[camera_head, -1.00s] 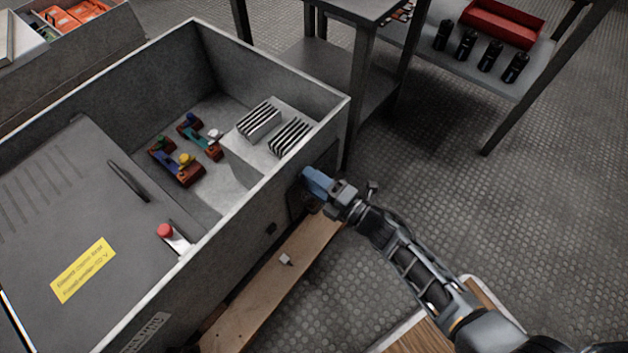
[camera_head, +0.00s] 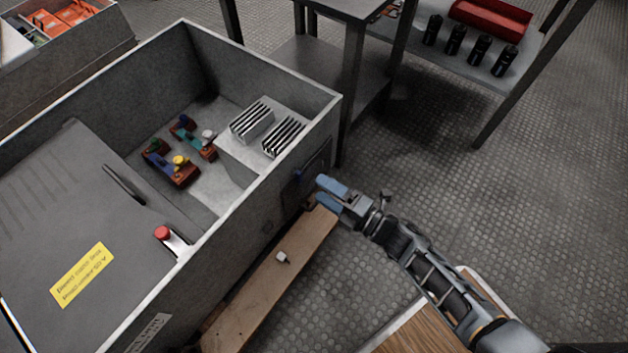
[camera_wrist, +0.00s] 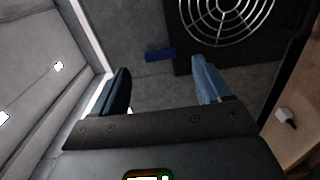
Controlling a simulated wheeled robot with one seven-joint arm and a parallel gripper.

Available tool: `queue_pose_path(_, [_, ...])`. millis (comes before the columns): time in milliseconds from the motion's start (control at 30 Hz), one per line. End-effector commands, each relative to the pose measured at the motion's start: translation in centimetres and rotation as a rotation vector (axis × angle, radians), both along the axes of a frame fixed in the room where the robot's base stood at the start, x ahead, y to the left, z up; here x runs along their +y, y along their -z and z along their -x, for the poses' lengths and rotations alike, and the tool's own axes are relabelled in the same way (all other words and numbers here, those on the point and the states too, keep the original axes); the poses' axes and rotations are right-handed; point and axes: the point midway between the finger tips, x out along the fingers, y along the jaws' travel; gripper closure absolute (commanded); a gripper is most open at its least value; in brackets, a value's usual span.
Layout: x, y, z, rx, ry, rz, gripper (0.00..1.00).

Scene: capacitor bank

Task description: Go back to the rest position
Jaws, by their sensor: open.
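My gripper (camera_head: 322,191) is open and empty, just outside the right wall of the grey cabinet (camera_head: 225,222). In the wrist view its two blue fingers stand apart (camera_wrist: 163,80), with nothing between them. Beyond the fingertips are a small blue piece (camera_wrist: 160,55) on the cabinet's outer wall and a dark panel with a round wire grille (camera_wrist: 225,12). The blue piece also shows in the head view (camera_head: 298,176), a short way left of the fingertips and apart from them.
A wooden plank (camera_head: 255,300) with a small white block (camera_head: 282,257) lies along the cabinet. Inside the cabinet are striped blocks (camera_head: 283,137) and coloured parts (camera_head: 170,165). A shelf at the back holds black cylinders (camera_head: 455,40) and a red tray (camera_head: 490,18). Floor at right is clear.

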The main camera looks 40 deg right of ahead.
Motion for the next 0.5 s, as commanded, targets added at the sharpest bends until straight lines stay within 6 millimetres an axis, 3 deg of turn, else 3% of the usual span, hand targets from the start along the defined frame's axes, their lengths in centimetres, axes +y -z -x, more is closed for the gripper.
queue_pose_path(200, [-0.7, 0.0, 2.0, 0.000, 0.001, 0.000, 0.23])
queue_pose_path(500, [-0.7, 0.0, 2.2, -0.001, 0.001, 0.000, 0.23])
